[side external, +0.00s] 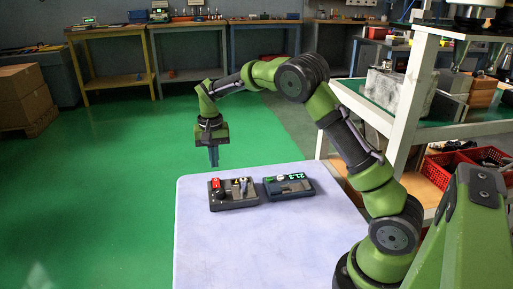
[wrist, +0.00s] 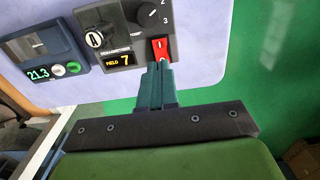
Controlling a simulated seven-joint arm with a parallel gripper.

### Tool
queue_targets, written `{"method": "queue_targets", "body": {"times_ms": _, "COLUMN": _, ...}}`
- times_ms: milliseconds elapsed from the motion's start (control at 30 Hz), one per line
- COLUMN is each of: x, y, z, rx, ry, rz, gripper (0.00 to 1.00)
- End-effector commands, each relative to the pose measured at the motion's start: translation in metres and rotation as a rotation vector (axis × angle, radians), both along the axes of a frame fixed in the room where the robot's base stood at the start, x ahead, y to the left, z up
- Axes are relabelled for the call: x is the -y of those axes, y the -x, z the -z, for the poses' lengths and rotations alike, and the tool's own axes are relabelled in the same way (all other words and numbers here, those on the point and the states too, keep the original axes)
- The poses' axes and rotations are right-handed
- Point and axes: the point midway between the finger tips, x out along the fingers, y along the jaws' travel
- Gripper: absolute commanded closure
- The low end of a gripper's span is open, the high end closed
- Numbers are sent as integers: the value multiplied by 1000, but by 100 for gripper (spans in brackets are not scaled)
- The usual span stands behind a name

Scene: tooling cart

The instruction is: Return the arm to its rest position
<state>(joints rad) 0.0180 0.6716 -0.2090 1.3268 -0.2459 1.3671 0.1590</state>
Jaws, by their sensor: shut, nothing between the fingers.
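My gripper (side external: 213,157) hangs from the green arm past the far edge of the pale table top (side external: 250,250), pointing down, with its fingers together and apart from the devices. In the wrist view the shut fingers (wrist: 161,65) show in front of the dark control box (wrist: 125,30). That box has a red switch (wrist: 160,49), a key-like knob, a round dial and a display reading "FIELD 7". It also shows on the table in the side view (side external: 232,202). Nothing shows between the fingers.
A second device (side external: 288,186) with a green display reading 21.3 lies right of the box. A white shelf frame (side external: 408,100) with red crates (side external: 437,170) stands at right. Workbenches line the back wall. Cardboard boxes (side external: 22,95) stand at left. The table's front is clear.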

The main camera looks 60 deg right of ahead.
Motion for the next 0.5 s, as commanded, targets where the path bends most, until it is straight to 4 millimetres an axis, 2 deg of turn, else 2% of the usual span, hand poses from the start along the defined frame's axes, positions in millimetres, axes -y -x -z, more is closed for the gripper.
{"method": "queue_targets", "body": {"times_ms": 100, "x": 1, "y": -1, "z": 3, "rx": 8, "ry": 4, "rz": -22, "gripper": 100}}
{"method": "queue_targets", "body": {"times_ms": 167, "x": -1, "y": 6, "z": 12, "rx": -4, "ry": -1, "rz": -37, "gripper": 100}}
{"method": "queue_targets", "body": {"times_ms": 233, "x": -5, "y": 17, "z": 10, "rx": 4, "ry": -13, "rz": -60, "gripper": 100}}
{"method": "queue_targets", "body": {"times_ms": 367, "x": -21, "y": 46, "z": -15, "rx": 62, "ry": -45, "rz": -115, "gripper": 100}}
{"method": "queue_targets", "body": {"times_ms": 500, "x": -42, "y": 84, "z": -48, "rx": 152, "ry": -74, "rz": -179, "gripper": 100}}
